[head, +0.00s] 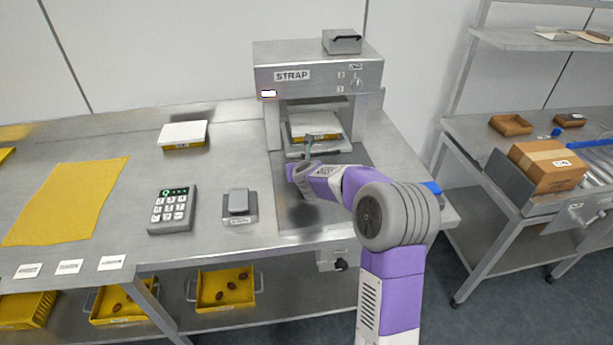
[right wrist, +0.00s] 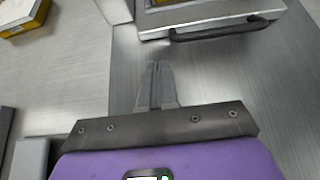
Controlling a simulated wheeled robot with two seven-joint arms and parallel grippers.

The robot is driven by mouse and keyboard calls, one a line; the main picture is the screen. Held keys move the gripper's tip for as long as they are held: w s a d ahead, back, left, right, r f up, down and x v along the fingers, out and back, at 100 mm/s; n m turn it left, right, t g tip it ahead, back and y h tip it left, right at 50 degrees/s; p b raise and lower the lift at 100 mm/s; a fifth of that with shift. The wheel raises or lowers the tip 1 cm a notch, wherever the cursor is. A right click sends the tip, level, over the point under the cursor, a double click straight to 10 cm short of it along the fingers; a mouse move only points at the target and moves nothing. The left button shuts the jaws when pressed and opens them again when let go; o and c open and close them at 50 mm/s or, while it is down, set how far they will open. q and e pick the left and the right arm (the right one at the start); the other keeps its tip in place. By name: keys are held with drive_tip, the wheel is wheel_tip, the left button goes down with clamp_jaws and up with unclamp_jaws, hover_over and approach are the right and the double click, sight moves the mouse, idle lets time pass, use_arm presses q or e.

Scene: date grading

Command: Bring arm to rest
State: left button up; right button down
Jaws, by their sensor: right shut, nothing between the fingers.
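My right arm (head: 378,200) reaches in from the lower right of the head view toward the strapping machine (head: 300,66). My right gripper (head: 308,144) is in front of the machine's opening. In the right wrist view the fingers of my right gripper (right wrist: 157,70) are together, with nothing between them, above bare steel. A drawer or tray with a dark handle (right wrist: 222,32) lies just ahead of the fingertips, apart from them in that view. My left gripper is not in view.
A keypad (head: 173,208), a small grey block on a base (head: 239,203) and a white-topped yellow box (head: 184,134) stand on the steel table (head: 110,133). A yellow mat (head: 65,200) lies at left. Yellow trays (head: 224,287) sit below. A cardboard box (head: 547,165) stands right.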

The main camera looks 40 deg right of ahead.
drive_tip(key=v, duration=0.6)
drive_tip(key=shift+a+p, duration=0.15)
drive_tip(key=shift+p, duration=0.15)
drive_tip(key=shift+r, duration=0.1)
